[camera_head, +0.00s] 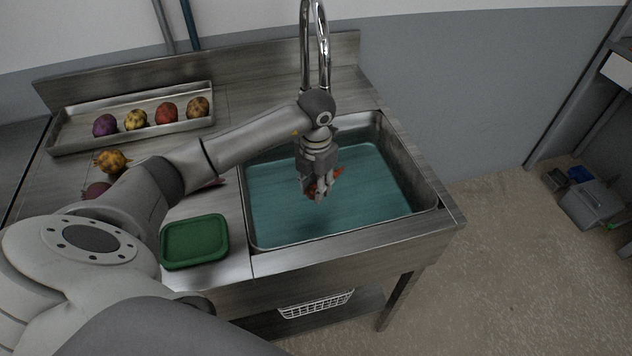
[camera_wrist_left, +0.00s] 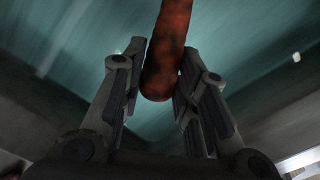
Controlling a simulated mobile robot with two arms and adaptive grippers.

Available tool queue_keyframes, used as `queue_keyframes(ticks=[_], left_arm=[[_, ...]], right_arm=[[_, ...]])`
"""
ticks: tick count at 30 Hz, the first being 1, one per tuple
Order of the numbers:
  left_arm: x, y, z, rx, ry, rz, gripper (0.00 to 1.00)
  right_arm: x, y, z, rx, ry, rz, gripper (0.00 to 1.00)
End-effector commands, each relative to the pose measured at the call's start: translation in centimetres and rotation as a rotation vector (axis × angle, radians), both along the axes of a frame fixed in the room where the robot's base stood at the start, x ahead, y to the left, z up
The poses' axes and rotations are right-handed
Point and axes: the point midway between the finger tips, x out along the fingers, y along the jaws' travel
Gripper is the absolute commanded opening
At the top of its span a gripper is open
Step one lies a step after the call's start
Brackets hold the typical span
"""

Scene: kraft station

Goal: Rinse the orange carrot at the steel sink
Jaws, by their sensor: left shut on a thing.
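The orange carrot (camera_head: 337,174) is in my left gripper (camera_head: 319,192), over the water-filled basin of the steel sink (camera_head: 430,190). In the left wrist view the carrot (camera_wrist_left: 168,50) looks reddish-orange with dark mottling, and the left gripper's fingers (camera_wrist_left: 152,92) close on it from both sides. The gripper points down and hides part of the carrot in the head view. I cannot tell whether the carrot touches the water (camera_head: 280,215). The chrome faucet (camera_head: 315,50) rises behind the basin. My right gripper is not in view.
A metal tray (camera_head: 70,140) with several round vegetables stands at the back left of the counter. A yellowish vegetable (camera_head: 112,161) and a dark red one (camera_head: 96,190) lie in front of it. A green tray (camera_head: 195,241) lies left of the basin. A white wire basket (camera_head: 316,304) is below.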

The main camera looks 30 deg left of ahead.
Motion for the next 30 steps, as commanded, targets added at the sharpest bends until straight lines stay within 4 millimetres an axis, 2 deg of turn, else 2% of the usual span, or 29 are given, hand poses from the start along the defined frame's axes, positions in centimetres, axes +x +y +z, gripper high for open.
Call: queue_keyframes(ticks=[1,12,19,30], left_arm=[[0.0,0.0,-0.9,-0.001,0.000,0.000,0.05],[0.0,-0.1,-4.3,-0.002,-0.001,-0.001,0.05],[0.0,0.0,-5.2,0.000,-0.001,-0.001,0.05],[0.0,0.0,-5.2,0.000,0.000,-0.001,0.05]], right_arm=[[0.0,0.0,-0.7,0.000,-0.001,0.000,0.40],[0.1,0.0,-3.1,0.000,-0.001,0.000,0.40],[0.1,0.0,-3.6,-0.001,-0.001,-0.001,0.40],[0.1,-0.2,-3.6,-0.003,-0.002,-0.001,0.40]])
